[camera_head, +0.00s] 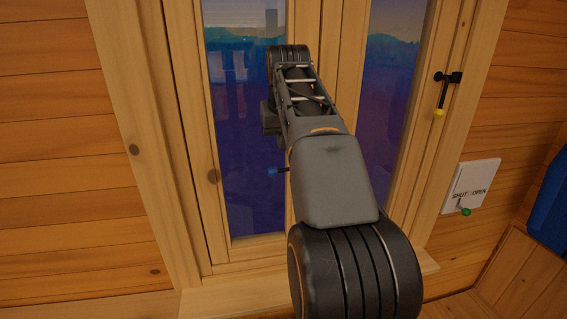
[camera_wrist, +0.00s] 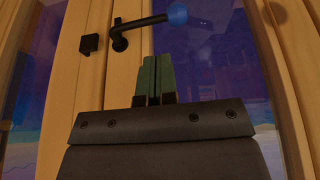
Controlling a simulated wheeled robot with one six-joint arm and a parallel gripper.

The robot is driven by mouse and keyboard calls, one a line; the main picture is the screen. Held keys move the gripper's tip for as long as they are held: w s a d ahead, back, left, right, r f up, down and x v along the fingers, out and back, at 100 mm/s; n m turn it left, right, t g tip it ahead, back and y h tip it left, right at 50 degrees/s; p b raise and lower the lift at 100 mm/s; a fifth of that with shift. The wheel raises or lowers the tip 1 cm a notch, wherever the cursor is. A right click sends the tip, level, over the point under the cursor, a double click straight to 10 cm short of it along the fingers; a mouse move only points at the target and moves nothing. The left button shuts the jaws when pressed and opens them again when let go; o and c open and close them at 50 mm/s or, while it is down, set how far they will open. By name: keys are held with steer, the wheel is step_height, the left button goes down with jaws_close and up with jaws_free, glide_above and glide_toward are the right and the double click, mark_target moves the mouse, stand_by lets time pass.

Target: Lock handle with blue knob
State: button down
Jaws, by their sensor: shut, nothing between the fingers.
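The blue knob (camera_wrist: 177,14) is on the right end of a black handle (camera_wrist: 143,22) in the wrist view. The handle lies nearly level, with its pivot on the wooden window frame to the left. In the head view the blue knob (camera_head: 272,171) shows just left of my arm, and my arm hides most of the handle. My gripper (camera_wrist: 154,60) has green fingers pressed together and empty. In the wrist picture it sits below the handle, apart from it. The head view does not show the fingertips.
A black catch block (camera_wrist: 90,44) sits left of the handle. A handle with a yellow knob (camera_head: 438,113) is on the right frame. A white SHUT/OPEN switch plate (camera_head: 471,186) with a green-tipped lever is on the right wall. A blue object (camera_head: 550,205) stands at the right edge.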

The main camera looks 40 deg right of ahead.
mark_target(272, 172)
steer(key=x, duration=0.7)
steer(key=shift+s+p, duration=0.3)
steer(key=shift+s, duration=0.1)
steer(key=shift+f, duration=0.1)
